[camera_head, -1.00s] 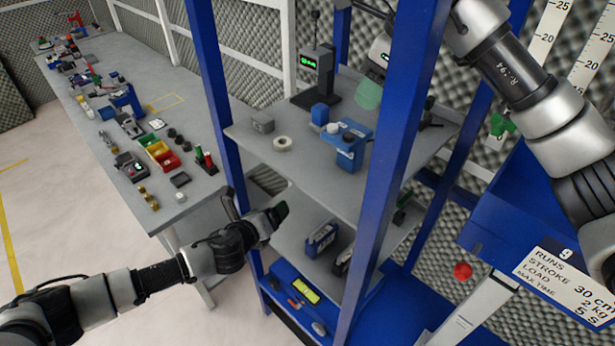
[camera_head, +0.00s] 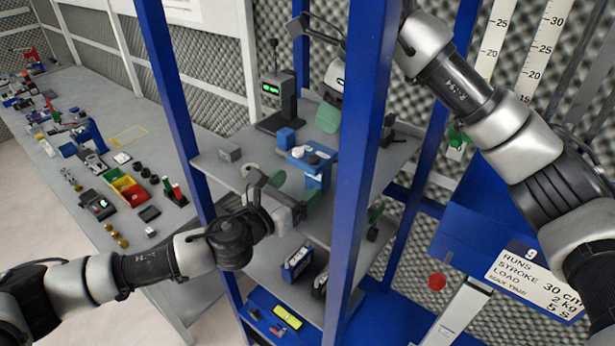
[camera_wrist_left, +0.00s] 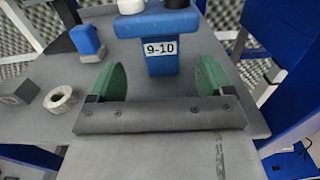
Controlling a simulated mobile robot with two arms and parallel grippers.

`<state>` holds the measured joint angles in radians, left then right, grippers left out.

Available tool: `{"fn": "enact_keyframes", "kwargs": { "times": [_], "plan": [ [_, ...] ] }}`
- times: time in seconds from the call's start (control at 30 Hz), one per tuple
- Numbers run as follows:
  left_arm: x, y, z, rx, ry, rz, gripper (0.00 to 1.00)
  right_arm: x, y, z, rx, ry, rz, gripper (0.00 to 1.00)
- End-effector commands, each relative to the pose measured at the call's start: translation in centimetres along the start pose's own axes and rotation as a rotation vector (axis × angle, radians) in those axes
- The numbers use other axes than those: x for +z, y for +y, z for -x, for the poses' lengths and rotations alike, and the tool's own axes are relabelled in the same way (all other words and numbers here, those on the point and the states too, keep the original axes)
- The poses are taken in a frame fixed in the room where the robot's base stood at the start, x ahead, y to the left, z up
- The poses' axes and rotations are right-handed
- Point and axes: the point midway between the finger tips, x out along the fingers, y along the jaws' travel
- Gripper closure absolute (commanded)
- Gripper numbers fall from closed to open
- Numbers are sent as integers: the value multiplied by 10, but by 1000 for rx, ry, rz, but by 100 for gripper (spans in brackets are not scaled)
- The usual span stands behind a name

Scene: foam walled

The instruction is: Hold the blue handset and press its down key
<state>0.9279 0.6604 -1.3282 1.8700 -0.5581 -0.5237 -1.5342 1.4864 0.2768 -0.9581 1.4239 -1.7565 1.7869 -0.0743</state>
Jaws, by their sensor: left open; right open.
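The blue handset (camera_head: 319,172) stands upright on the upper rack shelf, with a white key and a dark key on top; I cannot tell which is down. In the left wrist view it is a T-shaped blue body (camera_wrist_left: 160,62) labelled 9-10, its top cut off by the frame. My left gripper (camera_head: 292,191) is open and empty, just in front of the handset. Its green pads (camera_wrist_left: 161,78) appear either side of the handset's stem, which looks beyond them. My right gripper (camera_head: 314,72) is open above the shelf's back, partly hidden by the blue post.
Blue rack posts (camera_head: 362,130) stand close to both arms. A small blue block (camera_head: 287,138), a grey block (camera_head: 229,153), a metal ring and a meter stand (camera_head: 278,95) share the upper shelf (camera_head: 225,170). A cluttered bench is at left.

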Motion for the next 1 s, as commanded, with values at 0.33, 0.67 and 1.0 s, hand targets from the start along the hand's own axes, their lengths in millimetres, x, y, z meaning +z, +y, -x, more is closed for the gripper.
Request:
{"fn": "enact_keyframes", "kwargs": {
  "times": [0.33,0.67,1.0],
  "plan": [
    [0,0,-50,0,0,0,19,0,0,0,0,0,0,57],
    [0,0,-56,0,1,1,19,0,0,0,0,0,0,57],
    [0,0,-56,0,1,1,60,0,0,0,0,0,0,57]
  ]
}}
